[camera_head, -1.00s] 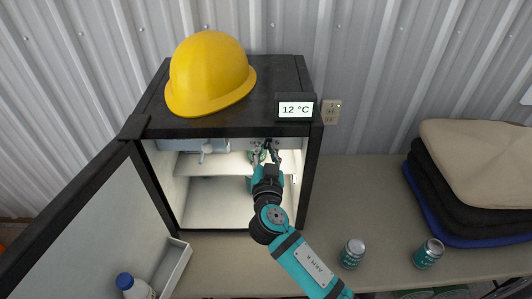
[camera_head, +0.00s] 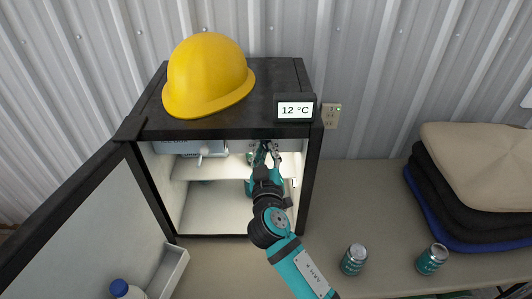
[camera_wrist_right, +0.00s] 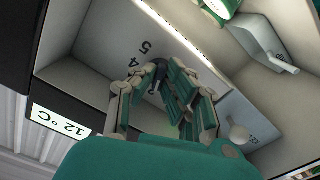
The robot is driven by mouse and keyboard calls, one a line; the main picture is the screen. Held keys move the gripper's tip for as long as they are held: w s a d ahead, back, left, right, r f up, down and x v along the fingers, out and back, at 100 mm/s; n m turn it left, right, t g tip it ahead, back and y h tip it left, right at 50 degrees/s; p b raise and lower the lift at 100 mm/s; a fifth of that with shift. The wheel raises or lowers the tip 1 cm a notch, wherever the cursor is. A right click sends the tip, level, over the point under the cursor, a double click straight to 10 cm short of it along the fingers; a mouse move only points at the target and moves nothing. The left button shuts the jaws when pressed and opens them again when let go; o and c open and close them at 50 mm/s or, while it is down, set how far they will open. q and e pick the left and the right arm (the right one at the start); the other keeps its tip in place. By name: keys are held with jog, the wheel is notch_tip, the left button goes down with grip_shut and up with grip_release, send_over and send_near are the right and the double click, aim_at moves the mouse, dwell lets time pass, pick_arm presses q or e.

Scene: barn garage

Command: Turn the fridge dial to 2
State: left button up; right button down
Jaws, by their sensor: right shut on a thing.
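The fridge (camera_head: 309,185) stands open, its inside lit. My right gripper (camera_head: 265,147) reaches into the upper right of the inside, near the ceiling. In the right wrist view, my right gripper (camera_wrist_right: 166,72) is shut on the dial (camera_wrist_right: 156,80), a small dark part between the fingertips. The fingers cover most of it. The display (camera_head: 295,109) reads 12 °C. My left gripper is not in view.
The open fridge door (camera_head: 85,225) is at the left, with a blue-capped bottle (camera_head: 125,290) in its shelf. A white handle (camera_head: 203,153) hangs inside, left of my gripper. A yellow helmet (camera_head: 208,75) sits on top. Two cans (camera_head: 354,260) stand on the counter at right.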

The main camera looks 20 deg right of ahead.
dwell(0.4)
jog(key=c, duration=1.4)
grip_release()
jog(key=shift+s, duration=0.1)
jog(key=v, duration=1.2)
jog(key=shift+r, duration=0.1)
